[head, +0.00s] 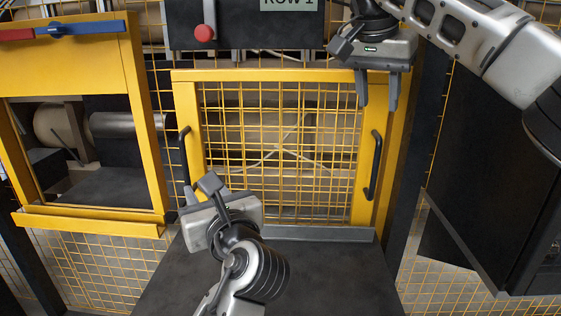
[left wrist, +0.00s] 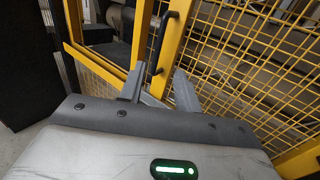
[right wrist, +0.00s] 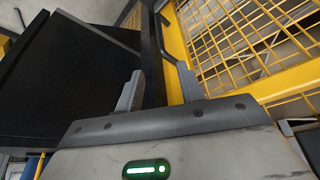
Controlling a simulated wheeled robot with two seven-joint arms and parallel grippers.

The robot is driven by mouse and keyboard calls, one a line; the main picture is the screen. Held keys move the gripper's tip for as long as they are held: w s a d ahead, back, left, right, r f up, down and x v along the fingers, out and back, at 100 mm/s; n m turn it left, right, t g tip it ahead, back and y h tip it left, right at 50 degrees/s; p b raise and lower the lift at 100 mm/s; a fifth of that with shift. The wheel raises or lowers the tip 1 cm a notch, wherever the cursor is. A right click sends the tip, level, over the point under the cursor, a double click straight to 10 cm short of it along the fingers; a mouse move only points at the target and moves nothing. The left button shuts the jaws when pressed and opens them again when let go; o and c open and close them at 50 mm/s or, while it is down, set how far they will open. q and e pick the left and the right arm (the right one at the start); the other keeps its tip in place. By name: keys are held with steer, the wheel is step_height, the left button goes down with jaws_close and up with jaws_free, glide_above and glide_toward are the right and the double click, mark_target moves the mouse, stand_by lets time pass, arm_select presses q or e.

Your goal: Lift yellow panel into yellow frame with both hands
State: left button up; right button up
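The yellow panel (head: 193,90) has a wire mesh and stands upright on a grey ledge, with a black handle on each side. Its left handle (head: 184,155) also shows in the left wrist view (left wrist: 160,42). Its right handle is in the head view (head: 373,165). The empty yellow frame (head: 150,120) is at the left. My left gripper (head: 199,189) is open near the lower end of the left handle; in its wrist view the handle appears between the fingers, not gripped. My right gripper (head: 378,90) is open and empty, above the right handle near the panel's top right corner.
A dark table top (head: 180,275) lies below the panel. A black cabinet (head: 490,190) stands at the right. A dark box with a red knob (head: 203,33) is above the panel. A red and blue bar (head: 65,29) crosses the frame's top. Wire fencing is behind.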

mark_target(185, 161)
arm_select(q)
steer(key=shift+s, duration=0.15)
arm_select(e)
steer(key=shift+s, duration=0.15)
